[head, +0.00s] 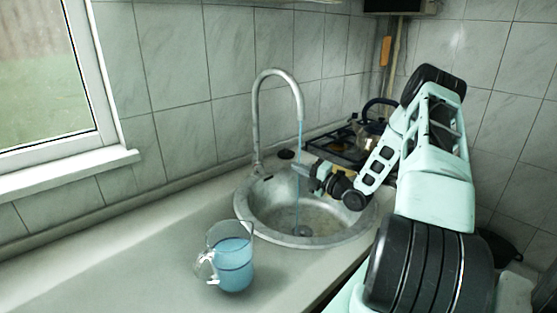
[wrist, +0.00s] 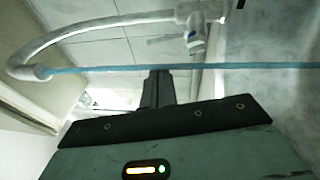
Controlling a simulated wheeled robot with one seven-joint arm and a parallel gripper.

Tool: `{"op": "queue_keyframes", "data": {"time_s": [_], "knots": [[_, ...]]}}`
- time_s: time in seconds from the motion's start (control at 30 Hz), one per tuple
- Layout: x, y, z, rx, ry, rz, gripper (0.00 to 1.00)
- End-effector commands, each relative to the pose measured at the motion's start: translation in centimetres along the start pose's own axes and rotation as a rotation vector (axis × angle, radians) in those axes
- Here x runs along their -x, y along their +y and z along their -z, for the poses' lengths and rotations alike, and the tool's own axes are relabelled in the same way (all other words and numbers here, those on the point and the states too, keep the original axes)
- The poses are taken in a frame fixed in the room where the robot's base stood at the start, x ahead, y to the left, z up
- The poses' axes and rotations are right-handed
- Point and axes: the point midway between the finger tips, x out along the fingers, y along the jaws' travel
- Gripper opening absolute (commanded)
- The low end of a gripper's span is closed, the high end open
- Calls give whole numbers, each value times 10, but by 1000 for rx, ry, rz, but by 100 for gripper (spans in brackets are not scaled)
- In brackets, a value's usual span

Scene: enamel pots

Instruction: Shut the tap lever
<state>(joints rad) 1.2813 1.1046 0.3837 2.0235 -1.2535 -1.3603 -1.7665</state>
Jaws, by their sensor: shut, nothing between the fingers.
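The grey gooseneck tap (head: 277,73) stands at the back rim of the round sink, and a thin blue stream of water (head: 299,150) runs from its spout. In the wrist view the tap's spout (wrist: 100,25) curves along the upper left, and the stream (wrist: 110,70) crosses the picture. A small lever with a bluish part (wrist: 195,43) shows at the tap's base, beyond the stream. My gripper (head: 303,168) is over the sink, to the right of the tap base and close to the stream. Its fingers (wrist: 157,76) are shut and empty, apart from the lever.
The metal sink (head: 243,222) is set in a grey worktop (head: 110,260). A glass jug of blue liquid (head: 235,265) stands at its front left. A kettle (head: 370,130) sits on the hob (head: 330,150) behind my arm. The worktop's left side is clear.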

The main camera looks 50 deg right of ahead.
Motion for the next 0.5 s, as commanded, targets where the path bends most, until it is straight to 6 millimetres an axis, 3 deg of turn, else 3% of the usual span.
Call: {"op": "queue_keyframes", "data": {"time_s": [0.5], "knots": [[-99, 4, 0, -3, 1, 0, 0]]}}
